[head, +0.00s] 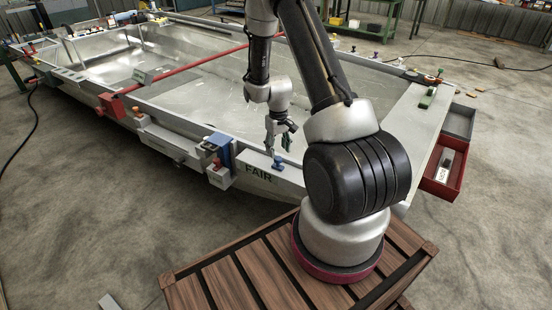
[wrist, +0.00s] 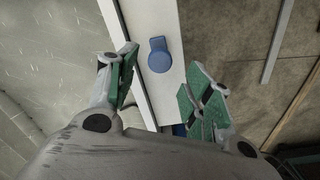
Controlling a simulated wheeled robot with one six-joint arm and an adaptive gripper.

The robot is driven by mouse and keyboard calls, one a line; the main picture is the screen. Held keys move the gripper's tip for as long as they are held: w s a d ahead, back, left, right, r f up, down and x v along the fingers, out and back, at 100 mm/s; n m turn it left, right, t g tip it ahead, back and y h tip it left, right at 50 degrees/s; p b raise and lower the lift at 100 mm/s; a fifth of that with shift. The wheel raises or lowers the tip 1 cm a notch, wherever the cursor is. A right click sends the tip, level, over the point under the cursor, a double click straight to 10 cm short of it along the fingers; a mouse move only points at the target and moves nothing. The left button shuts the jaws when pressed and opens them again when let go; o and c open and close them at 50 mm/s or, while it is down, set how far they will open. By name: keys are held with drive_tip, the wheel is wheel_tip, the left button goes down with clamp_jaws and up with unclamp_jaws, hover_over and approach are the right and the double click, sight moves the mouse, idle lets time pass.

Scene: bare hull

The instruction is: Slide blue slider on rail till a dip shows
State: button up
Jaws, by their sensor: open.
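A small blue slider (head: 277,162) with a rounded knob sits on the pale rail (head: 290,184) along the hull's near edge, by the word FAIR. In the wrist view, the blue slider (wrist: 158,56) shows from above on the white rail (wrist: 140,20). My gripper (head: 279,147) is just above the slider in the head view. In the wrist view, my gripper (wrist: 163,62) is open, its green-padded fingers to either side of the slider, with nothing between the pads. I cannot tell how far above the rail the fingertips are. No dip in the rail is visible.
A blue and red fitting (head: 217,148) stands on the rail to the left. A red bar (head: 185,70) crosses the hull. An open red drawer (head: 442,173) juts out at the right.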

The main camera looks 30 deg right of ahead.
sight(278, 158)
wheel_tip(278, 158, down, 5)
drive_tip(key=shift+r, duration=0.2)
